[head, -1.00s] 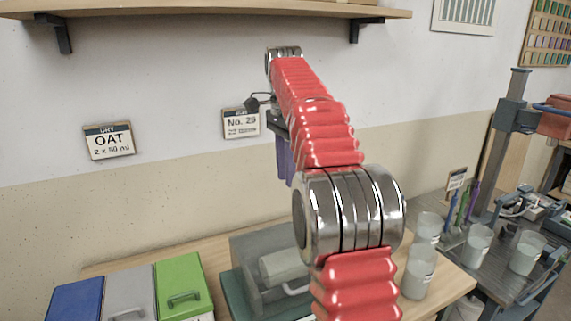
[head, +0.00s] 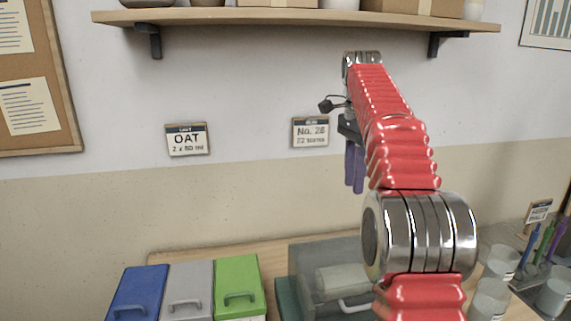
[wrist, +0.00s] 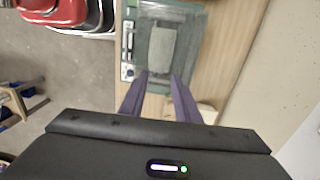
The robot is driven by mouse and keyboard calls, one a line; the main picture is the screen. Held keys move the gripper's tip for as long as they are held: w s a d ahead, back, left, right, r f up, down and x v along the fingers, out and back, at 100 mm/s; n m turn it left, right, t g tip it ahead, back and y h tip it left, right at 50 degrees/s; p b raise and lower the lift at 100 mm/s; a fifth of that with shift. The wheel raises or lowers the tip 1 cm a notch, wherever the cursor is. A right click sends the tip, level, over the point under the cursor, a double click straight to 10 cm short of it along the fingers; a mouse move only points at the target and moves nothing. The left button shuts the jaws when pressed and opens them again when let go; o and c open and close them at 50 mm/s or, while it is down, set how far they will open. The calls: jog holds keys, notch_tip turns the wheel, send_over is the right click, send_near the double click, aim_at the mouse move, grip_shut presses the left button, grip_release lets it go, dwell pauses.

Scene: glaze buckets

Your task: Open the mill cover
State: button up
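The mill stands on the bench, with a see-through grey cover (head: 305,260) shut over a pale jar (head: 338,280) and a teal base (head: 286,300). A light handle (head: 354,305) shows at the cover's front, partly hidden by my arm. In the wrist view the cover (wrist: 188,22) lies beyond my fingers, with a control panel (wrist: 128,45) on its left. My gripper (head: 355,188) hangs pointing down, high above the bench, apart from the cover. In the wrist view my gripper (wrist: 159,76) has its two purple fingers apart with nothing between them.
Blue (head: 138,288), grey (head: 190,282) and green (head: 237,275) lidded bins stand left of the mill. Several translucent cups (head: 500,262) stand to the right. A shelf (head: 300,18) is above on the wall. OAT (head: 187,139) and No. 26 (head: 311,131) cards hang there.

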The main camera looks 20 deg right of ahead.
notch_tip(320, 180, down, 9)
jog(key=a+n+t, duration=0.2)
jog(key=n, duration=0.7)
jog(key=s+a+f+n+t, duration=0.1)
jog(key=s+a+f+n, duration=0.1)
jog(key=s+a, duration=0.3)
jog(key=s+a+f+n+t, duration=0.2)
jog(key=s+a+f+n, duration=0.1)
jog(key=s, duration=1)
jog(key=s+a+f+n+t, duration=0.1)
jog(key=s+a+n, duration=0.3)
jog(key=s+a, duration=0.4)
jog(key=shift+s+f+n, duration=0.3)
jog(key=shift+s+f, duration=0.6)
jog(key=shift+s, duration=0.1)
